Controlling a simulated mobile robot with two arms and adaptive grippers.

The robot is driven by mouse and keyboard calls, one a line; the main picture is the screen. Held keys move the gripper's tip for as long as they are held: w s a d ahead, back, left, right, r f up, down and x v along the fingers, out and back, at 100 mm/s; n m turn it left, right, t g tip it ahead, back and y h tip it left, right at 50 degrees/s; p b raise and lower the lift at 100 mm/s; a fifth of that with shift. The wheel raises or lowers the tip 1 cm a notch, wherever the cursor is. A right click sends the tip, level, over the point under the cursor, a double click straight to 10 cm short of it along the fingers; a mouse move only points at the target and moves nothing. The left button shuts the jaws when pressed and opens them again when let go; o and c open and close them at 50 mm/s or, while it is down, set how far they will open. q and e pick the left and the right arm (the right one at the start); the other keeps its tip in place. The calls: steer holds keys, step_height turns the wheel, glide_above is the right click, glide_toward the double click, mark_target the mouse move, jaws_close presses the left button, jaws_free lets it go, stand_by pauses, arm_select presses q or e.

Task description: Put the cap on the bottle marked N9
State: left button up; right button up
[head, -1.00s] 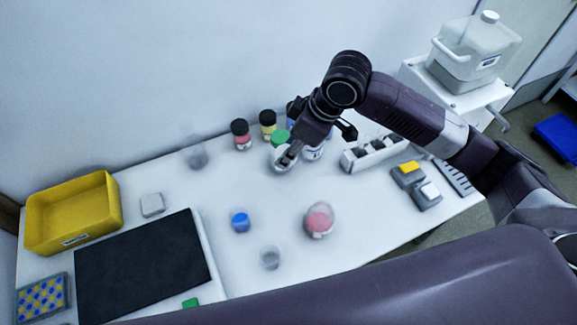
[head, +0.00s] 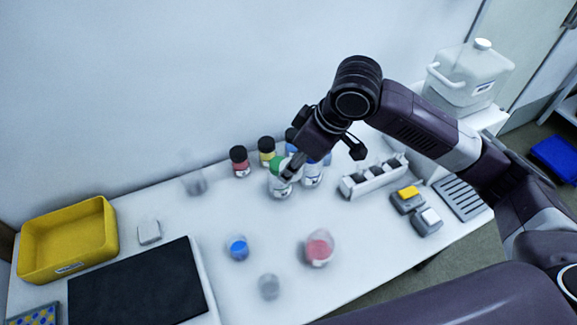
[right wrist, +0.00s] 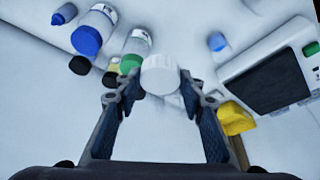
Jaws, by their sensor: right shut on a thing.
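My right gripper (right wrist: 160,88) is shut on a white cap (right wrist: 160,73), held between its fingertips in the right wrist view. In the head view the right gripper (head: 292,168) is over the group of bottles at the back of the table, and its fingers hide the cap. A clear bottle with a green lid (head: 280,189) is just under the fingers. A white-labelled bottle (head: 312,175) stands beside it, partly hidden. In the right wrist view I see a green-lidded bottle (right wrist: 138,43) and a blue-lidded one (right wrist: 97,24). I cannot read N9 anywhere. My left gripper is out of view.
Bottles with black lids, red (head: 240,168) and yellow (head: 267,157), stand at the back. A white rack (head: 362,186) is to the right. Beakers with blue (head: 238,249) and pink (head: 319,250) contents stand in front. A yellow bin (head: 35,265) is at left.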

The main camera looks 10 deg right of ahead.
steer(key=s+d+r+m+t+h, duration=0.1)
steer(key=s+d+r+m+h, duration=0.2)
steer(key=d+r+m, duration=0.3)
steer(key=shift+d+m, duration=0.6)
steer(key=shift+m, duration=1.1)
steer(key=shift+s, duration=0.1)
